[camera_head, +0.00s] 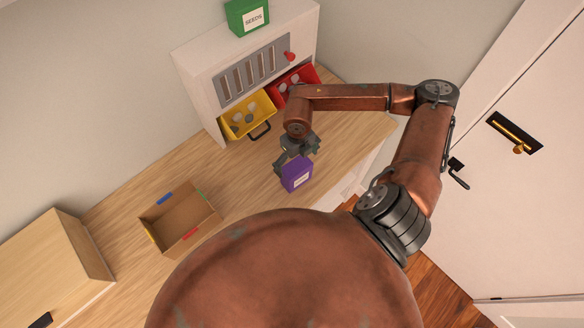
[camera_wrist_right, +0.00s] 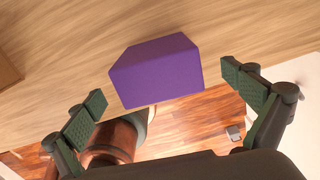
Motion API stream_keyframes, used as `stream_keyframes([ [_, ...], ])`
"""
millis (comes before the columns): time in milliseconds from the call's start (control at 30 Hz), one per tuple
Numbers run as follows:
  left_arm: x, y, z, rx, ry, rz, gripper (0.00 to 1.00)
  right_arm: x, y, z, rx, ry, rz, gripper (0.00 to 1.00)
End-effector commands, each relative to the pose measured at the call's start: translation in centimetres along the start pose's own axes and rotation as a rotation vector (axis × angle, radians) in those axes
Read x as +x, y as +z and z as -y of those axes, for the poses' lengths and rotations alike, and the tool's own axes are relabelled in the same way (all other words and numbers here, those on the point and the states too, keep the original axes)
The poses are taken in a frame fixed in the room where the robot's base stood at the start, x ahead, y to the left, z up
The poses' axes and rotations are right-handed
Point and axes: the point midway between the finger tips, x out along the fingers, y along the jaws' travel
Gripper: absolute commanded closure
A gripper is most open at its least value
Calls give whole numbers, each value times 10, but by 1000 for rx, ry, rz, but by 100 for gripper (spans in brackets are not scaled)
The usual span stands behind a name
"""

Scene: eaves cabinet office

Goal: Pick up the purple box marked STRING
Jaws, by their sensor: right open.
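My right gripper (camera_head: 293,158) is at the box's far side in the head view. It is open, with a gap between each pad and the box in the wrist view (camera_wrist_right: 166,104). My left gripper is not in view.
A white cabinet (camera_head: 205,70) with yellow (camera_head: 236,126) and red (camera_head: 309,75) drawers pulled out stands behind. A green SEEDS box (camera_head: 246,16) sits on top. An open cardboard box (camera_head: 157,238) and a wooden cabinet (camera_head: 50,262) stand to the left. Desktop between is clear.

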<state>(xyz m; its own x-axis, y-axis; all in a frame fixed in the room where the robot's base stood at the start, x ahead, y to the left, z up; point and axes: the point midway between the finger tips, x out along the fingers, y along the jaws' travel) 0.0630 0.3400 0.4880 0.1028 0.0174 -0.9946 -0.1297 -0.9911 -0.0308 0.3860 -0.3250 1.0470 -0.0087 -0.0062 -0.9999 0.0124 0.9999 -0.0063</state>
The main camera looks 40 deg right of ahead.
Motion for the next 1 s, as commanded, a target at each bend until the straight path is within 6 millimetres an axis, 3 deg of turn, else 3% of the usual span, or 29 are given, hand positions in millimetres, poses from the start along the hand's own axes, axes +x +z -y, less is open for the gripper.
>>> stream_keyframes([
  [167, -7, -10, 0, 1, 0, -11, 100, 17, 1, -4, -8, 4, -3, 0],
  [400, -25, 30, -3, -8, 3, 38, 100, 51, 7, -4, -9, 6, -4, 0],
  [467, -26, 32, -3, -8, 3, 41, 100, 58, 6, -4, -8, 7, -3, 0],
  [767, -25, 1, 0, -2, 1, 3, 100, 66, 6, -3, -6, 6, -1, 0],
  [1000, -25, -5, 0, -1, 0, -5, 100, 66, 6, -3, -6, 6, -1, 15],
])
